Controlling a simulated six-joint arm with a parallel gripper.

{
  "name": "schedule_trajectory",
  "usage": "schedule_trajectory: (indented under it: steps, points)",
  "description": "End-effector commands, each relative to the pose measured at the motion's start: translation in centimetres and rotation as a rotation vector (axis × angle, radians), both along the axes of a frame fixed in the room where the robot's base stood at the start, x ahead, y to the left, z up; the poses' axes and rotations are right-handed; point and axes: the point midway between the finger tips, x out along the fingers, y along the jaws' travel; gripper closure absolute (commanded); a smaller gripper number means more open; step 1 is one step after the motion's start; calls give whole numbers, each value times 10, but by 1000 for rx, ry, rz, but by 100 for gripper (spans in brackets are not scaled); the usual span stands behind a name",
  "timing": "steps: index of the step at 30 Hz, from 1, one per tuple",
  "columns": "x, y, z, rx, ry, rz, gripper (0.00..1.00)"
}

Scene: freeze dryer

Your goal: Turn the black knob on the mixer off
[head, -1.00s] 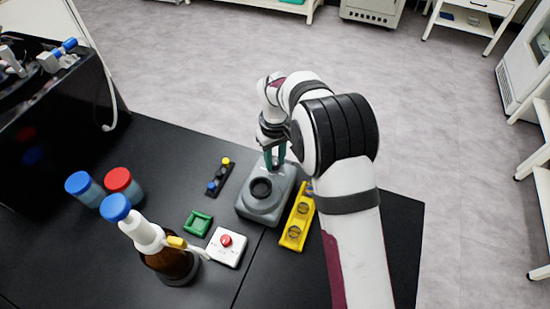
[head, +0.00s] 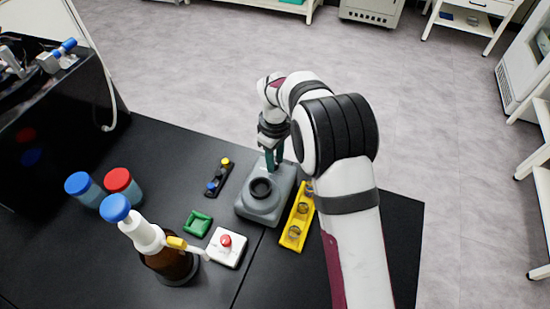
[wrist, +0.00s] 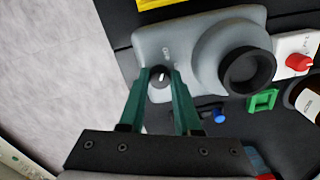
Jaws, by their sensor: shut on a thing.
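The mixer (head: 254,211) is a grey box with a round black cup on top, standing near the far edge of the black bench. It also shows in the wrist view (wrist: 190,42). Its small black knob (wrist: 160,77), with a white mark, lies between the green fingertips of my gripper (wrist: 161,73). The fingers are shut on the knob from both sides. In the head view my gripper (head: 274,165) reaches down at the mixer's far side, and the knob is hidden there.
A yellow rack (head: 296,222) stands close to the mixer's right. A black holder (head: 218,178), a green frame (head: 198,223), a white box with a red button (head: 226,247), a brown dispenser bottle (head: 168,263) and blue-capped (head: 78,183) and red-capped (head: 118,180) bottles stand to the left.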

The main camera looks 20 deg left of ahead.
Motion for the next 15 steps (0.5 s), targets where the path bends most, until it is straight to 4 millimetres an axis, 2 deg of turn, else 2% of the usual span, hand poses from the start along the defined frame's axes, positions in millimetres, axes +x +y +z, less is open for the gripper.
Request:
schedule_trajectory:
  steps: [5, 6, 11, 15]
  points:
    - [0, 0, 0, 0, -1, 1, 100]
    - [0, 0, 0, 0, -1, 1, 66]
    - [0, 0, 0, 0, -1, 0, 38]
    - [0, 0, 0, 0, -1, 0, 38]
